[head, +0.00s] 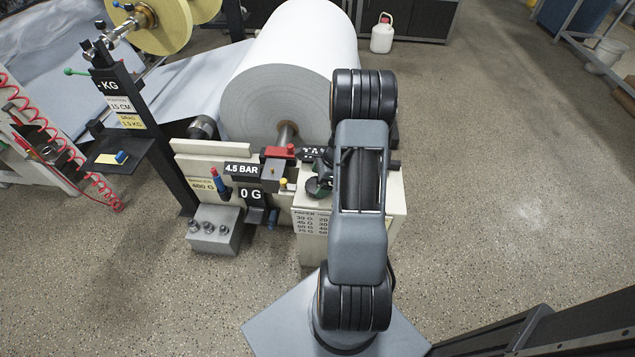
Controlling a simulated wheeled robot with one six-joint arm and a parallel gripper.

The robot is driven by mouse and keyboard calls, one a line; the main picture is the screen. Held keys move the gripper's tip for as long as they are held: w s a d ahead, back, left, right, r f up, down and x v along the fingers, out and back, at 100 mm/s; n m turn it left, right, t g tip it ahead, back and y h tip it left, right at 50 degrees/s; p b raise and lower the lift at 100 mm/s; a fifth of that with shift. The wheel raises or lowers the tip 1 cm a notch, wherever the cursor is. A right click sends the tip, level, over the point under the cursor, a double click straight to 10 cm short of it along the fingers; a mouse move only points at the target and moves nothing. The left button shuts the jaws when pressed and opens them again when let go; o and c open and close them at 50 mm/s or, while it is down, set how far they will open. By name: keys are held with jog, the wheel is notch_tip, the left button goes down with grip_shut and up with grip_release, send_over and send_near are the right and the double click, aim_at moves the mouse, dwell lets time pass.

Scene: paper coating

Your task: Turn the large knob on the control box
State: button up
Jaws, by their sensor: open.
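A beige control box (314,234) with a printed weight chart on its front stands beside the paper roll. A large dark round knob (318,188) sits on its top, near the left edge. My arm reaches over the box and hides the right part of its top. My gripper (322,168) is just behind and above the knob, mostly hidden by my arm. It is open, and I see nothing held in it. I cannot tell whether it touches the knob.
A large white paper roll (300,50) lies behind the box. A grey box with several small knobs (214,231) stands to the left, near a black post (140,130) with signs. A red clamp part (278,152) is close to my gripper.

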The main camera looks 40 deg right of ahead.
jog(key=p+v, duration=0.2)
jog(key=v, duration=1)
jog(key=shift+a+r, duration=0.1)
jog(key=s+a+r+n+h+p, duration=0.1)
jog(key=s+a+r+n+p, duration=0.2)
jog(key=a+r+n, duration=0.5)
jog(key=s+a+r+n+h+p, duration=0.1)
jog(key=s+a+r+n+p, duration=0.2)
jog(key=a+r+n+p, duration=0.3)
jog(key=s+a+r+n+t+h+p, duration=0.1)
jog(key=a+r+n+p, duration=0.4)
jog(key=a+r+n, duration=0.5)
notch_tip(320, 180, up, 5)
jog(key=shift+s+a+r+h, duration=0.1)
jog(key=shift+s+a+h, duration=0.4)
jog(key=shift+s+a, duration=0.6)
jog(key=shift+s+d, duration=0.15)
jog(key=shift+d, duration=0.15)
